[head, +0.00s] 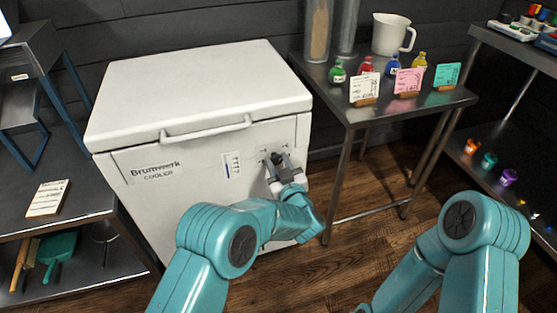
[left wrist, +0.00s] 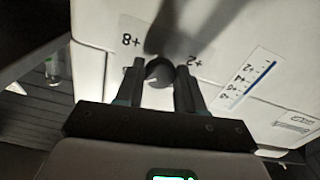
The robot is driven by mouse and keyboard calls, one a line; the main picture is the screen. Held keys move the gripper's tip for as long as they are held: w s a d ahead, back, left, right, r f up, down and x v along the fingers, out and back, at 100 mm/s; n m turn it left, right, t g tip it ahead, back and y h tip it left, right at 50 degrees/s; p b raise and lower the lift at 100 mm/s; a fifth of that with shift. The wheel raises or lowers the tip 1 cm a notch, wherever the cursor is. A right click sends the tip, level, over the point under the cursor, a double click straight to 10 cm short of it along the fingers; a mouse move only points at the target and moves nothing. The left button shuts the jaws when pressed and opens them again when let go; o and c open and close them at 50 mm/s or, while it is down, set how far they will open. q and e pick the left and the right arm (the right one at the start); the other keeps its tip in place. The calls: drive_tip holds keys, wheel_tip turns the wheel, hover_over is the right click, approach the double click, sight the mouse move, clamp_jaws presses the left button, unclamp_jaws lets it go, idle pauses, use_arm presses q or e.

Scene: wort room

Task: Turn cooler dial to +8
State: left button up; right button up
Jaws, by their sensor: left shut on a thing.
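The white cooler (head: 140,130) stands at left centre in the head view, its lid closed. Its black dial (left wrist: 159,70) is on the front face near the right edge and also shows in the head view (head: 277,158). My left gripper (head: 279,164) is shut on the dial, with one finger on each side of it in the left wrist view. That view is turned over; the +8 label (left wrist: 130,41) is left of the dial and a +2 label (left wrist: 195,61) is right of it. I cannot tell where the dial points.
A thermometer strip (head: 232,165) is left of the dial. A steel table (head: 405,110) with flasks, cards and a white jug (head: 391,35) stands close on the right. A dark shelf unit (head: 85,215) stands on the left. The wooden floor between the tables is clear.

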use_arm(q)
drive_tip(key=m+p, duration=0.1)
drive_tip(key=m, duration=0.2)
drive_tip(key=shift+r+m, duration=0.15)
drive_tip(key=shift+m, duration=0.25)
drive_tip(key=m+p, duration=0.1)
drive_tip(key=m, duration=0.2)
drive_tip(key=shift+p, duration=0.4)
drive_tip(key=m+p, duration=0.1)
drive_tip(key=m, duration=0.3)
drive_tip(key=shift+m+p, duration=0.4)
drive_tip(key=shift+m, duration=1)
drive_tip(key=o, duration=1)
drive_tip(key=shift+o, duration=0.2)
